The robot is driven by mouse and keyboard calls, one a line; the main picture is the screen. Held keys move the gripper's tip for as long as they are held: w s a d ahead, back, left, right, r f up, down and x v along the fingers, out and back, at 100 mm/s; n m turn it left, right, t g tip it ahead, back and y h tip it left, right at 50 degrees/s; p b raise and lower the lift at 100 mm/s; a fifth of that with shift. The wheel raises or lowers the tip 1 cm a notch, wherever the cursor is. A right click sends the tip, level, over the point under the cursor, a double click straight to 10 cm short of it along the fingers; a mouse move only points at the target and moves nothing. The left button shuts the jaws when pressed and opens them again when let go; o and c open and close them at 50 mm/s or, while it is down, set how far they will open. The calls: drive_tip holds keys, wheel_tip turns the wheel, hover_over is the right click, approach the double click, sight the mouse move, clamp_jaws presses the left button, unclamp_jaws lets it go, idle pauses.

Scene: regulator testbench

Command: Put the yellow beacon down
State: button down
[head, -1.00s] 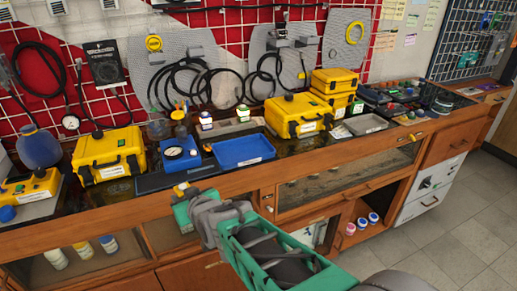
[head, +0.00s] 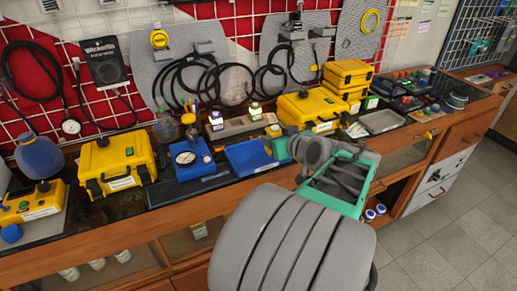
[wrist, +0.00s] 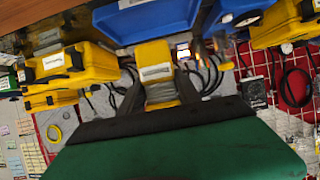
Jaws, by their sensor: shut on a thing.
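The yellow beacon (wrist: 155,58), with a white label on its side, is held between the dark fingers of my gripper (wrist: 158,92) in the wrist view. In the head view my gripper (head: 280,147) is over the bench, beside the right end of the blue tray (head: 243,160). I cannot tell whether the beacon's base touches anything.
A yellow case (head: 308,111) stands just behind and right of my gripper, with a grey tray (head: 382,121) further right. A blue gauge box (head: 190,165) and another yellow case (head: 117,165) stand to the left. Small white-labelled bottles (head: 255,112) stand behind the blue tray.

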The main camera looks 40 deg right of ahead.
drive_tip(key=w+d+f, duration=0.1)
drive_tip(key=w+f, duration=0.1)
drive_tip(key=w+d+f, duration=0.1)
drive_tip(key=w+f, duration=0.1)
drive_tip(key=w, duration=0.1)
drive_tip(key=w+f+p, duration=0.1)
drive_tip(key=w+f, duration=0.2)
drive_tip(key=shift+d, duration=0.4)
drive_tip(key=f, duration=0.3)
drive_tip(key=shift+w+f+p, duration=0.15)
drive_tip(key=shift+w+p, duration=0.15)
drive_tip(key=shift+p, duration=0.05)
drive_tip(key=shift+f, duration=0.4)
drive_tip(key=c, duration=0.9)
unclamp_jaws()
drive_tip(key=shift+o, duration=0.2)
drive_tip(key=shift+r, duration=0.15)
